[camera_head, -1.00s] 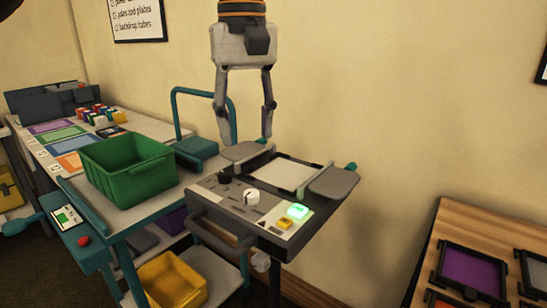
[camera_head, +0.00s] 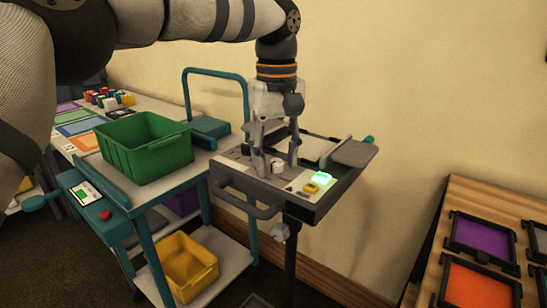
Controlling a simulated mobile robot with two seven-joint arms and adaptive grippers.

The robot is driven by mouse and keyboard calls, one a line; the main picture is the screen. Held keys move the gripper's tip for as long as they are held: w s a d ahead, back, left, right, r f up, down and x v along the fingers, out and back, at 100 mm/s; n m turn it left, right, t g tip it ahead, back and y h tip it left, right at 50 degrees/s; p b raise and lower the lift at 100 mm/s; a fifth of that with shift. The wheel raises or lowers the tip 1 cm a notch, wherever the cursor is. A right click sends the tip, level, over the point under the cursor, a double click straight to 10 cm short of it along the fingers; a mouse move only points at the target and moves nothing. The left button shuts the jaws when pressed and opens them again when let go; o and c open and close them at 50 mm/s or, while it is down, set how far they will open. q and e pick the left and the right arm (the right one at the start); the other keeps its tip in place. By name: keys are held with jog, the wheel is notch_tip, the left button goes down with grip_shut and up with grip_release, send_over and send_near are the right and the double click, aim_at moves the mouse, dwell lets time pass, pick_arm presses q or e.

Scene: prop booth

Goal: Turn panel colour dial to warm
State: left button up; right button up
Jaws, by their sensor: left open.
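The control panel (camera_head: 298,187) is a grey desk-like unit on a post, with a pale sloped front. A white dial (camera_head: 278,166) stands on that front. My left gripper (camera_head: 278,172) points down over the panel, open, with one finger on each side of the white dial in the picture. I cannot tell whether the fingers touch it. The dial's pointer and the panel's markings are too small or covered to read. The black knob to its left is mostly hidden by the gripper. My right gripper is out of view.
A lit green button (camera_head: 321,177) and a yellow button (camera_head: 311,188) are right of the dial. A handle bar (camera_head: 246,205) runs along the panel's front. A trolley with a green crate (camera_head: 146,147) stands left; a wooden rack (camera_head: 462,240) stands right.

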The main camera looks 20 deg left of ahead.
pick_arm(q)
jog(key=shift+r, duration=0.1)
grip_shut()
jog(key=m, duration=0.5)
jog(key=shift+m+p, duration=0.3)
jog(key=shift+m, duration=0.1)
jog(key=m, duration=0.5)
jog(key=shift+m, duration=0.6)
grip_release()
